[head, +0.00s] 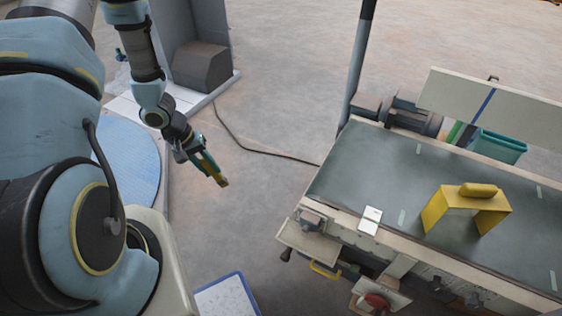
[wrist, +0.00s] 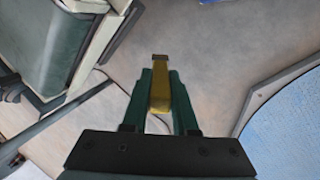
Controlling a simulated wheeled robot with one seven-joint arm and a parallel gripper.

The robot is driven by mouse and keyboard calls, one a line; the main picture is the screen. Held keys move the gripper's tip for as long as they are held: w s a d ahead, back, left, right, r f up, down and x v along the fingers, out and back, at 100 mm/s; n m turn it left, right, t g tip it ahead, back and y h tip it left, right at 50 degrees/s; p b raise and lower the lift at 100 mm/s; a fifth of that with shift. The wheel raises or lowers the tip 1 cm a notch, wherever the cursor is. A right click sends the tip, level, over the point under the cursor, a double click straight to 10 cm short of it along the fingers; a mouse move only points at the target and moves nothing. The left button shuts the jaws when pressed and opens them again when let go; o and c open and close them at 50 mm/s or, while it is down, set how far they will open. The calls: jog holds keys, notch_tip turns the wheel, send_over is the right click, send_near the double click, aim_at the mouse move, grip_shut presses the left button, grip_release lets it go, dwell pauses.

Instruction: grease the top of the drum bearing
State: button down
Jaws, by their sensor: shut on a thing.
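My gripper (head: 207,168) hangs in the air left of the conveyor, over the open floor. It is shut on a slim yellow tool with a dark brownish tip, perhaps a grease brush. In the wrist view the yellow tool (wrist: 159,90) lies between the two green fingers (wrist: 160,78), and its tip sticks out past them. The dark-belted conveyor (head: 365,165) stands to the right, well apart from the gripper. A small grey block (head: 312,222) at its near left corner may be a drum bearing, but I cannot tell for sure.
A yellow bridge-shaped piece (head: 465,207) and a white card (head: 370,218) are on the conveyor. A teal bin (head: 500,147) stands behind it. A black cable (head: 255,150) crosses the floor. A blue round plate (head: 128,165) lies left.

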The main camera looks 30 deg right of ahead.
jog(key=s+d+r+m+g+y+b, duration=0.1)
jog(key=s+d+r+m, duration=0.25)
jog(key=s+d, duration=0.5)
jog(key=s+d+r+m+g+b, duration=0.15)
jog(key=s+d+r, duration=0.25)
jog(key=s+d, duration=0.45)
jog(key=shift+t, duration=0.35)
jog(key=f+b, duration=0.1)
jog(key=w+f+b, duration=0.1)
jog(key=f, duration=0.1)
jog(key=d+f+b, duration=0.1)
jog(key=b, duration=0.1)
jog(key=shift+w+d+f, duration=0.1)
jog(key=shift+w+f, duration=0.1)
jog(key=shift+f, duration=0.2)
jog(key=shift+r, duration=0.15)
